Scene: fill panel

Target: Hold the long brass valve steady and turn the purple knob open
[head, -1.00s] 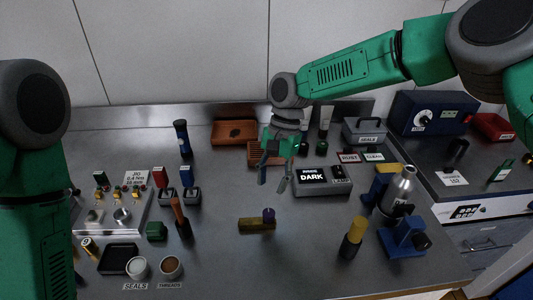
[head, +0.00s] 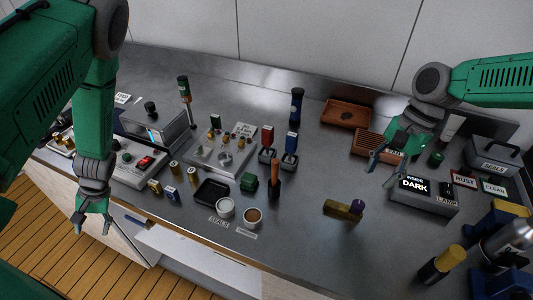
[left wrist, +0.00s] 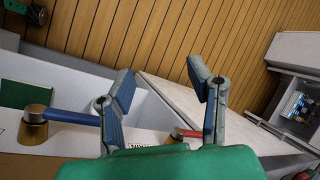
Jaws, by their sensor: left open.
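The long brass valve (head: 336,210) lies on the steel bench right of the middle in the head view. Its purple knob (head: 357,205) stands up at its right end. My right gripper (head: 386,170) hangs behind and to the right of the knob, apart from it, with its fingers spread and nothing seen between them. My left gripper (head: 92,228) is far to the left, out past the bench's front edge and over the floor side. In the left wrist view its fingers (left wrist: 165,100) are wide apart and empty. The valve is not in that view.
A lamp box marked DARK (head: 424,196) stands right of the valve. A brown-handled tool (head: 274,178) stands upright left of the valve. Cups (head: 225,207) sit near the front edge. Bench around the valve is clear.

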